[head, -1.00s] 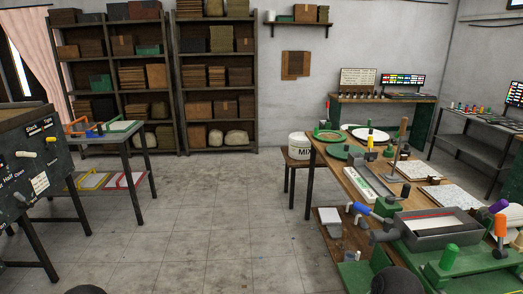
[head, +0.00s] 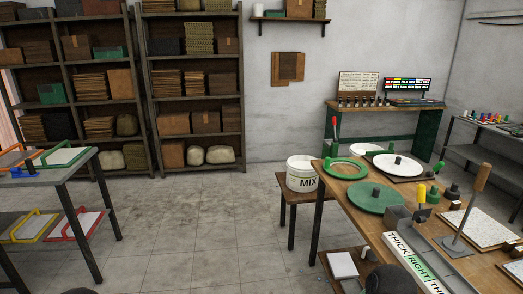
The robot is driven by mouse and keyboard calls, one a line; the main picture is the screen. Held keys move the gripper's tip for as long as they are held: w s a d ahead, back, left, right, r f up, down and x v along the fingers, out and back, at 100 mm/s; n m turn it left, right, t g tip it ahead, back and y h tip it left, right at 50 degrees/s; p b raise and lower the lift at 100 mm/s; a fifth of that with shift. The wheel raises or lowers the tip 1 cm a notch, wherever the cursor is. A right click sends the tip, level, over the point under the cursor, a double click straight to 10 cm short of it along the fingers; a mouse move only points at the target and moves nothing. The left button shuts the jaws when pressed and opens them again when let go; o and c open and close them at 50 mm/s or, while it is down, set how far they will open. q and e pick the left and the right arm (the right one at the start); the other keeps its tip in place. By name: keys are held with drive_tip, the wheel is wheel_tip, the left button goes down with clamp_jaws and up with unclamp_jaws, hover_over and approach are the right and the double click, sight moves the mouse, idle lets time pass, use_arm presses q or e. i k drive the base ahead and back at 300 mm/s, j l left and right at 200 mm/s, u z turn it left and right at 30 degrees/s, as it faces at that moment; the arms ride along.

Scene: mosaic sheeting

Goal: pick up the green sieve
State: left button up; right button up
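A green-handled white frame (head: 63,157) sits on the left table, so colour alone does not settle which is the sieve. Neither gripper shows; only dark rounded parts of my own body show at the bottom edge.
A wooden table (head: 345,215) carries a trowel (head: 466,212), pale slabs and a "THICK/RIGHT" gauge (head: 414,262). A white MIX bucket (head: 302,175) stands on a low stool beside it. Grey floor (head: 200,235) is clear between this table and the left table (head: 55,172).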

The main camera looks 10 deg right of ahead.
sight(329, 162)
drive_tip(key=i+l, duration=0.1)
drive_tip(key=i, duration=0.35)
drive_tip(key=i+l+u, duration=0.1)
drive_tip(key=i, duration=0.35)
drive_tip(key=i+l, duration=0.15)
drive_tip(key=i, duration=0.35)
drive_tip(key=i+l+u, duration=0.1)
drive_tip(key=i, duration=0.35)
